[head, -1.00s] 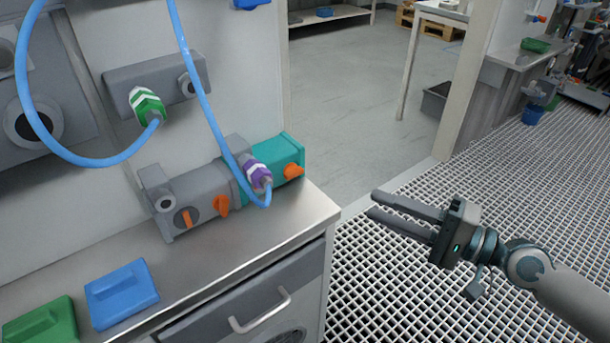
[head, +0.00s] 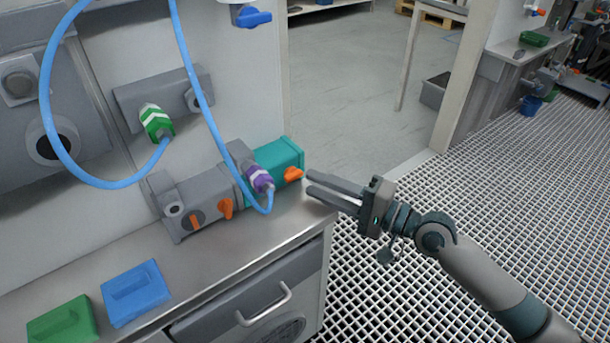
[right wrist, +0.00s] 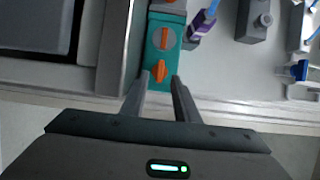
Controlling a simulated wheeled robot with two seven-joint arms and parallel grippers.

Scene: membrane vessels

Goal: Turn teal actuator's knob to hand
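The teal actuator (head: 277,157) lies at the right end of a grey block row on the metal counter, with an orange knob (head: 293,174) on its end. My right gripper (head: 308,182) is open and empty, its fingers pointing left at the knob. A small gap seems to remain between fingertips and knob in the head view. In the right wrist view the teal body (right wrist: 154,55) is ahead of the gripper (right wrist: 160,80), and the orange knob (right wrist: 161,72) appears between the fingertips. Contact cannot be told. My left gripper is out of view.
A purple connector (head: 260,179) with a blue hose sits against the teal actuator's front. Two more orange knobs are on the grey block (head: 208,200). A green connector (head: 156,121) is on the wall. Blue (head: 135,293) and green (head: 62,322) boxes lie on the counter.

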